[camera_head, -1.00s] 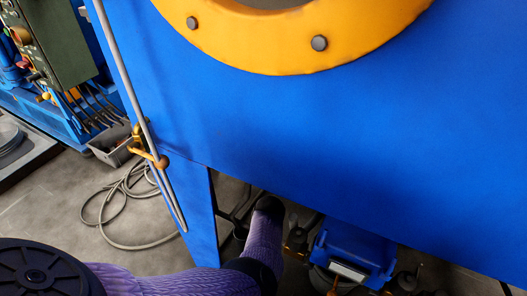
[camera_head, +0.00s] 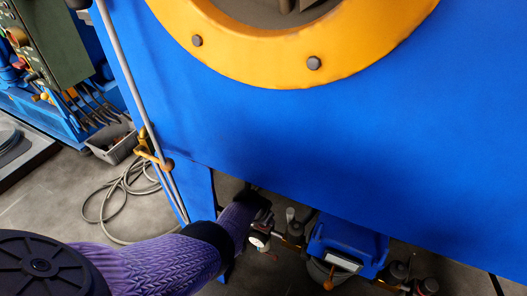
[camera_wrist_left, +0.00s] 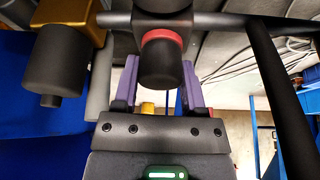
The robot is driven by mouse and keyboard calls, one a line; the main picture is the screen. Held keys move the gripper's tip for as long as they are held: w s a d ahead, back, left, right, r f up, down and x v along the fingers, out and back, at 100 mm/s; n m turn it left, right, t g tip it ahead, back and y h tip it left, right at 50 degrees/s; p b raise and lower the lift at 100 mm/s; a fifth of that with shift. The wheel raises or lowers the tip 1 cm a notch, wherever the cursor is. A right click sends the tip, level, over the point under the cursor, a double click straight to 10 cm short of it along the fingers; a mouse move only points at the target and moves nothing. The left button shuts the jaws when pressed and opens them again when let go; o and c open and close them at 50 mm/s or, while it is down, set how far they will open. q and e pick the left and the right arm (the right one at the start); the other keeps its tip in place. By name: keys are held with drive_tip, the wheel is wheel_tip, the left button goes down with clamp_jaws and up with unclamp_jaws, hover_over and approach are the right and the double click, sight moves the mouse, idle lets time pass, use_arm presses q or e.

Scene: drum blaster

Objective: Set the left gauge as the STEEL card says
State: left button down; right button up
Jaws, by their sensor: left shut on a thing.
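A small white-faced gauge (camera_head: 258,240) shows under the blue machine, beside my left forearm; its reading is too small to tell. My left gripper (camera_head: 258,203) is under the machine's lower edge, mostly hidden in the head view. In the left wrist view, its purple fingers (camera_wrist_left: 158,88) stand on either side of a black knob with a red ring (camera_wrist_left: 160,62), and are shut on it. No STEEL card can be made out. My right gripper is out of view.
The blue machine panel (camera_head: 300,130) with its yellow ring (camera_head: 270,68) hangs over the work area. A blue box (camera_head: 345,240) and dark fittings (camera_head: 398,270) sit right of the gauge. A grey bin (camera_head: 112,145) and a coiled hose (camera_head: 105,195) lie on the floor at left.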

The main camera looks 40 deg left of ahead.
use_arm(q)
drive_tip(key=shift+m, duration=0.3)
drive_tip(key=shift+c, duration=0.7)
unclamp_jaws()
